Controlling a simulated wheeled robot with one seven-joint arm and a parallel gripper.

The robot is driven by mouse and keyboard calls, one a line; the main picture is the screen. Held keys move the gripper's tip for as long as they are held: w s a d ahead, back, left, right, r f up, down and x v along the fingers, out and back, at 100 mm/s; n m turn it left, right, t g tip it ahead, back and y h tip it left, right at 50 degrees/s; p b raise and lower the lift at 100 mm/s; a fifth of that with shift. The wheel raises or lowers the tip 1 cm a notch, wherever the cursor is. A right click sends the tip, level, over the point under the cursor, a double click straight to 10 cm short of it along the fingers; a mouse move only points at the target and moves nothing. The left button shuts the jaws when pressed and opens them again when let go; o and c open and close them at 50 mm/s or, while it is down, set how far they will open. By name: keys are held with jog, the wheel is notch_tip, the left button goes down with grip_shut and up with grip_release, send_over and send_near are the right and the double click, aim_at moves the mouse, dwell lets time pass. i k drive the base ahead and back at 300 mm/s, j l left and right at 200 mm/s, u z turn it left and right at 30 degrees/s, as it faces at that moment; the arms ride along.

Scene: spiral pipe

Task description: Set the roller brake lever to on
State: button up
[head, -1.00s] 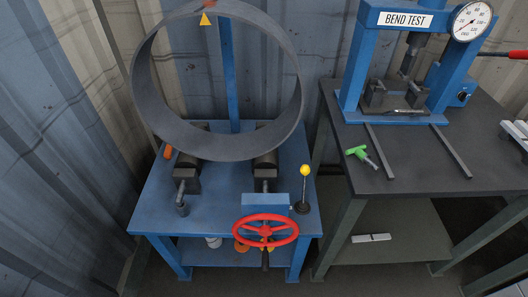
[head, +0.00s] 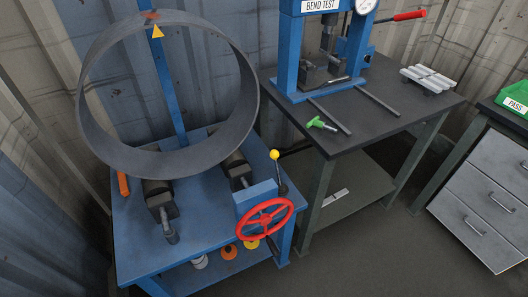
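The lever with a yellow ball knob (head: 274,155) stands at the right edge of the blue roller table (head: 215,235), on a dark round base. Its rod leans slightly, with the knob at the top. No on or off marking can be read at this size. The red handwheel (head: 264,218) is in front of it, to the lower left. A large grey pipe ring (head: 170,160) stands upright on the rollers (head: 236,172) to the left. My gripper is not in view.
The dark bench (head: 370,120) with the blue bend test press (head: 290,50) stands close to the right of the lever. A green-handled tool (head: 317,123) lies on it. A grey drawer cabinet (head: 485,195) is at far right. Floor in front is clear.

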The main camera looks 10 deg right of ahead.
aim_at(274, 153)
jog(key=i+j+z, duration=0.15)
jog(key=i+j, duration=0.2)
jog(key=i, duration=0.15)
jog(key=i+j, duration=0.15)
jog(key=i, duration=0.45)
jog(key=z, duration=0.05)
